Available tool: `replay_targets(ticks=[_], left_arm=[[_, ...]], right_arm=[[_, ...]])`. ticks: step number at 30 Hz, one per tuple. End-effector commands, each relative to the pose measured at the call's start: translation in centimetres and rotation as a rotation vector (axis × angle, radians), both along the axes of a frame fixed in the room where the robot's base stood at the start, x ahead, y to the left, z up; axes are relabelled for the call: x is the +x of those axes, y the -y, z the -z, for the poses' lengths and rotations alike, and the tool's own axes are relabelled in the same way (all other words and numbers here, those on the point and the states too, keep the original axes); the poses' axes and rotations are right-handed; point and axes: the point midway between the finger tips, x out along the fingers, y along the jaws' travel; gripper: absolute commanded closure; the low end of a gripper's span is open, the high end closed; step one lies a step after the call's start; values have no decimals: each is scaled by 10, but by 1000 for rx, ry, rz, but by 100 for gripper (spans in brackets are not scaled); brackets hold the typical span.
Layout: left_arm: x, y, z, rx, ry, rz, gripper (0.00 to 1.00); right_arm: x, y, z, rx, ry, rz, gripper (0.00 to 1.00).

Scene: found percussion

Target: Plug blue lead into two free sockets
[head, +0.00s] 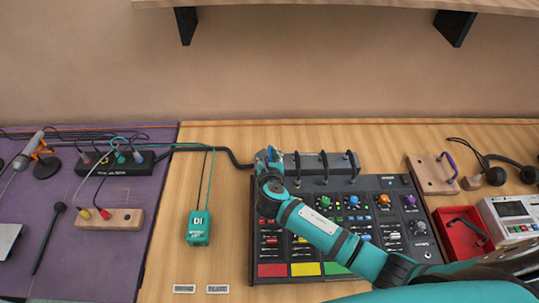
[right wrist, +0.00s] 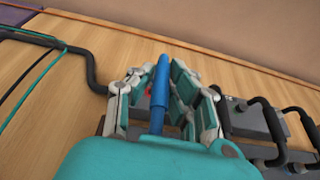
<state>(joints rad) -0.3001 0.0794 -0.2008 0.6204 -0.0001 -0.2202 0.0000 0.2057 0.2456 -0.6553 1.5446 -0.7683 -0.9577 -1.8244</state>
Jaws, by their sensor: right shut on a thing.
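My right gripper (head: 270,165) reaches over the back left corner of the black mixer (head: 259,240). It is shut on the blue lead (right wrist: 160,85), whose straight blue plug stands up between the fingers in the right wrist view. Only a small bit of blue shows in the head view. Behind the mixer is a grey socket strip (head: 311,161) with several looped black leads (head: 323,166) plugged in. The gripper is at its left end and hides that part, so I cannot tell whether the plug touches a socket. My left gripper is not in view.
A teal DI box (head: 199,228) with thin leads lies left of the mixer. A wooden block with a purple lead (head: 432,176), headphones (head: 497,170) and a red tray (head: 453,236) are at the right. A shelf (head: 340,4) overhangs the back.

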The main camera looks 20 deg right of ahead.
Motion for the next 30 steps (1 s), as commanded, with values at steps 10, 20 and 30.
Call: replay_targets(ticks=[10,20,30], left_arm=[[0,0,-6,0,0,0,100],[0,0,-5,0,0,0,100],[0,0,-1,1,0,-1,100]], right_arm=[[0,0,-1,0,1,0,100],[0,0,1,-1,1,0,100],[0,0,10,0,1,-1,100]])
